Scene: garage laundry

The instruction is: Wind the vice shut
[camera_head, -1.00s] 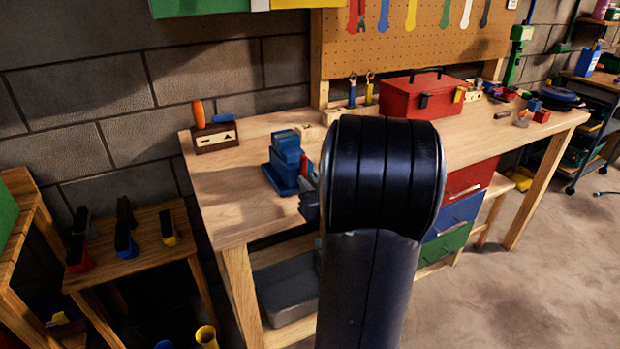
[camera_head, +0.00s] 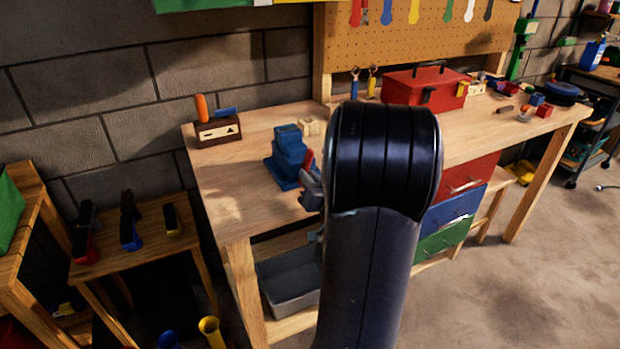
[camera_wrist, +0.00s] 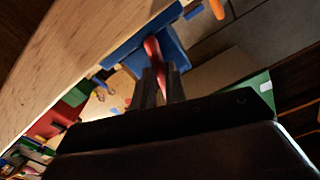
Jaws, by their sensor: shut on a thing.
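The blue vice (camera_head: 288,156) stands on the wooden workbench (camera_head: 225,185), near its front edge left of my arm. Its red handle (camera_head: 309,160) shows at the vice's right side. In the wrist view the blue vice (camera_wrist: 172,43) is at the top centre, with the red handle (camera_wrist: 152,48) running down between my fingers. My gripper (camera_wrist: 160,75) is shut on the handle. In the head view my gripper (camera_head: 311,188) is at the vice's right side, partly hidden by my arm. The gap between the vice's jaws cannot be made out.
A red toolbox (camera_head: 425,88) stands behind my arm, and a wooden block with an orange-handled tool (camera_head: 217,130) stands to the left. Small loose items lie at the bench's right. A low stool (camera_head: 140,255) stands left of the bench. The floor at right is clear.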

